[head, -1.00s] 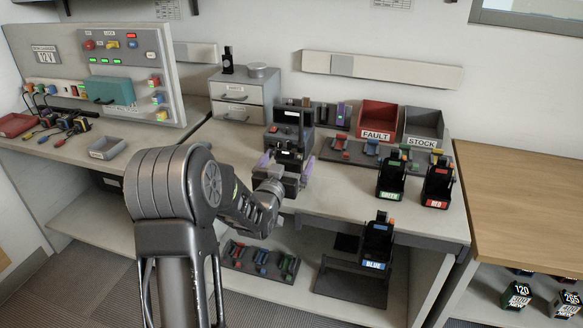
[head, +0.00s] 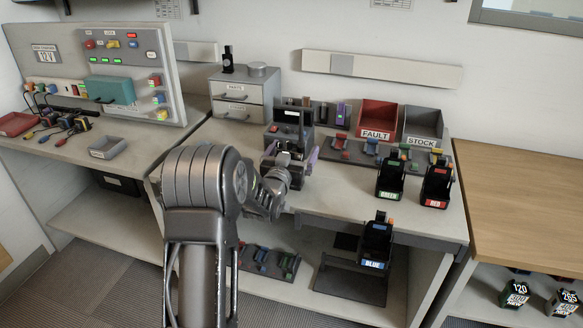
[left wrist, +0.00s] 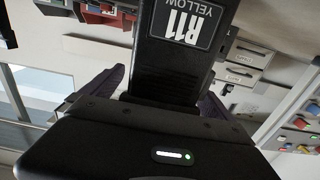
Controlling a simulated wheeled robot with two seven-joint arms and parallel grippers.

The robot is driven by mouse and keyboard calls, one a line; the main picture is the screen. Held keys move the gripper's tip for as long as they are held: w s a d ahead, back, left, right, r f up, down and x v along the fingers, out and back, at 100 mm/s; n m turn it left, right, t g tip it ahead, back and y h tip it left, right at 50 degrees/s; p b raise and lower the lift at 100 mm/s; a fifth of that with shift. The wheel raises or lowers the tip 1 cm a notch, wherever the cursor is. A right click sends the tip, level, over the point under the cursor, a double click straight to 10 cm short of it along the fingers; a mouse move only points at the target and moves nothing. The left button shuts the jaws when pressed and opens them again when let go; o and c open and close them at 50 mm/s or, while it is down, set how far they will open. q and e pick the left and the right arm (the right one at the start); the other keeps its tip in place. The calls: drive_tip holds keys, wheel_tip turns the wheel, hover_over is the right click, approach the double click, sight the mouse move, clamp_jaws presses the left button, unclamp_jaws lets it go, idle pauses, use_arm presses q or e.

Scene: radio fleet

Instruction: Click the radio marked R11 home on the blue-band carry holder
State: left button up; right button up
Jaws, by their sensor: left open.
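In the left wrist view the gripper (left wrist: 165,95) shows a finger left and right of the radio; contact cannot be told. In the head view the radio is hard to pick out against the dark unit behind the gripper. The blue-band holder (head: 376,240), black with a BLUE label, stands on a low grey platform. My right gripper is out of view.
A dark unit (head: 291,116) with a small screen stands behind the gripper. The green (head: 391,178) and red (head: 437,184) holders stand on the bench's right side. FAULT (head: 378,120) and STOCK (head: 423,124) bins are behind. My left arm covers the bench front.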

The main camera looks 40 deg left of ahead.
use_arm(q)
drive_tip(key=c, duration=2)
drive_tip(key=shift+o, duration=0.2)
drive_tip(key=shift+r, duration=0.15)
wheel_tip(320, 180, up, 10)
